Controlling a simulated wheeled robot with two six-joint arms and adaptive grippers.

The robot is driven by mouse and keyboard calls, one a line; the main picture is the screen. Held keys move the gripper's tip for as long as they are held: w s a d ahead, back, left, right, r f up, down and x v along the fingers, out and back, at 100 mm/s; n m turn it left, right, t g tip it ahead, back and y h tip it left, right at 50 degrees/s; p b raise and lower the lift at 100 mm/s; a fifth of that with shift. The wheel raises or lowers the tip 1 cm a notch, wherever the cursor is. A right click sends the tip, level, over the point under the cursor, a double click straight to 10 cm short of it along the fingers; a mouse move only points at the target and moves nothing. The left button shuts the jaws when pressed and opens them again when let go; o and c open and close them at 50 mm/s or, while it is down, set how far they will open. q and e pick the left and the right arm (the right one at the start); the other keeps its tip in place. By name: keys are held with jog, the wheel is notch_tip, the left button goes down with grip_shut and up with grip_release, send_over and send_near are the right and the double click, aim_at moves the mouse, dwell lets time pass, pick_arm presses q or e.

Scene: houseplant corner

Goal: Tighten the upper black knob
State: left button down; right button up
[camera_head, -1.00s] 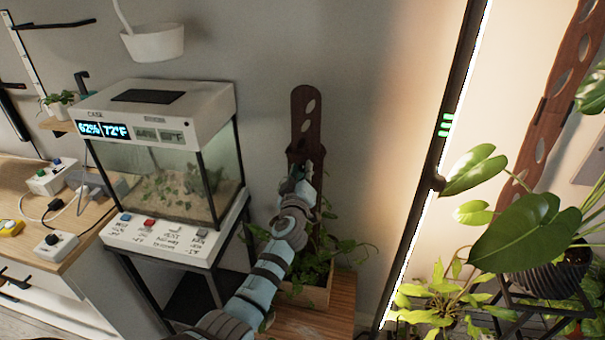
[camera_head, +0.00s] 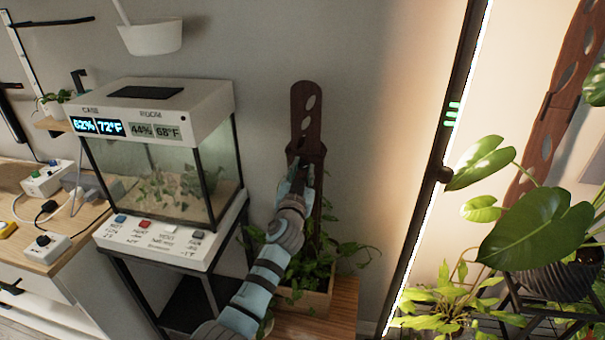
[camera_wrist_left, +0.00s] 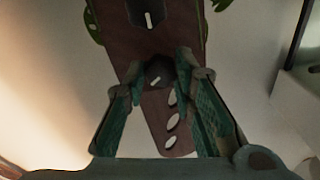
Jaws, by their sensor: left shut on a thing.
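A dark brown slotted board support (camera_head: 304,110) stands against the wall behind a potted plant. In the left wrist view the board (camera_wrist_left: 163,130) carries a black knob (camera_wrist_left: 155,75) with a white line, between my left gripper's fingertips. My left gripper (camera_head: 299,168) is shut on this knob; in the wrist view its teal fingers (camera_wrist_left: 170,76) are at the knob's two sides. The knob's white line is tilted. A second black knob (camera_wrist_left: 148,14) with a near-upright white line is farther toward the leafy end. Both knobs are hard to make out in the head view. My right gripper is out of view.
A glass terrarium (camera_head: 165,165) on a black stand is left of my arm. A wooden planter (camera_head: 302,300) with trailing leaves sits below the board. A tall lit lamp pole (camera_head: 440,170) and large-leaved plants (camera_head: 530,230) stand to the right.

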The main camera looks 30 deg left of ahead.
pick_arm(q)
jog(key=m, duration=0.4)
jog(key=shift+m, duration=0.4)
jog(key=m+p, duration=0.1)
jog(key=m, duration=0.4)
jog(key=shift+a+h+p, duration=0.1)
jog(key=shift+h+p, duration=0.2)
jog(key=shift+h, duration=0.1)
jog(key=m+p, duration=0.2)
jog(key=m, duration=0.3)
jog(key=shift+r+m+h, duration=0.1)
jog(key=shift+m+h, duration=0.2)
jog(key=shift+m, duration=0.1)
jog(key=m+p, duration=0.1)
jog(key=m, duration=0.3)
jog(key=shift+h+p, duration=0.35)
jog(key=shift+h, duration=0.05)
jog(key=shift+m, duration=0.4)
jog(key=c, duration=1.3)
grip_release()
jog(key=shift+c, duration=0.2)
